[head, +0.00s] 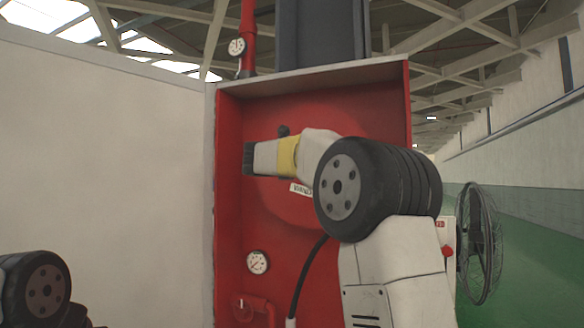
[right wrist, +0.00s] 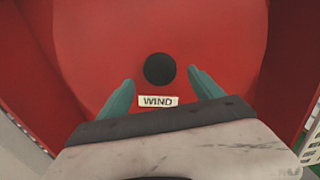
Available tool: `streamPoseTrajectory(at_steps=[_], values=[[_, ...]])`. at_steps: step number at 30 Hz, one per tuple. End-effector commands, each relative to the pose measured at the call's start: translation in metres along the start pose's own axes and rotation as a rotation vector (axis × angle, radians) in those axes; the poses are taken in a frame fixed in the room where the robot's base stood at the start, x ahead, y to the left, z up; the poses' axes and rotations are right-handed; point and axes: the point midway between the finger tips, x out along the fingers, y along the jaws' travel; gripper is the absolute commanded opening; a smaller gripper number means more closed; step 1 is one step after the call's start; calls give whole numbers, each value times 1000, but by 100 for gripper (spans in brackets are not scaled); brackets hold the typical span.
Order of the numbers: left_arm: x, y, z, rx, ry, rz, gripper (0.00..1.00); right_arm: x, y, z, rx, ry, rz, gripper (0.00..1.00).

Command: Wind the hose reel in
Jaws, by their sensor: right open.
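The red hose reel disc (head: 335,115) sits inside an open red cabinet (head: 228,200). It fills much of the right wrist view (right wrist: 220,45). A round black knob (right wrist: 160,69) stands on the disc above a white label reading WIND (right wrist: 158,101). My right gripper (right wrist: 161,80) is open, with one teal finger on each side of the knob and visible gaps to it. In the head view my right gripper (head: 249,158) reaches across the disc, and a dark knob (head: 283,131) shows just above it. A black hose (head: 306,275) hangs below. My left gripper is out of view.
Pressure gauges (head: 257,262) and red pipes (head: 258,307) are on the cabinet's lower left and above it. A pale wall (head: 105,165) stands left. A caged fan (head: 481,243) and a red button (head: 447,251) are to the right.

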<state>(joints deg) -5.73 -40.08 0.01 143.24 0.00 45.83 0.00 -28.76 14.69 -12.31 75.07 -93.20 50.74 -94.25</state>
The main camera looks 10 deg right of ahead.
Motion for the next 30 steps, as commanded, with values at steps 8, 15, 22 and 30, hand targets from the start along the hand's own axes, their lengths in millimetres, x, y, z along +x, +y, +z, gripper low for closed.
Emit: streamPoseTrajectory(at_steps=[8,15,22,30], values=[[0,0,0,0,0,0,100,31,0,-1,2,2,0,76],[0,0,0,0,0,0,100,34,0,-1,3,2,1,76],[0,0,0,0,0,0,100,34,0,-1,3,2,1,42],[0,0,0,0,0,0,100,33,0,0,4,2,1,0]])
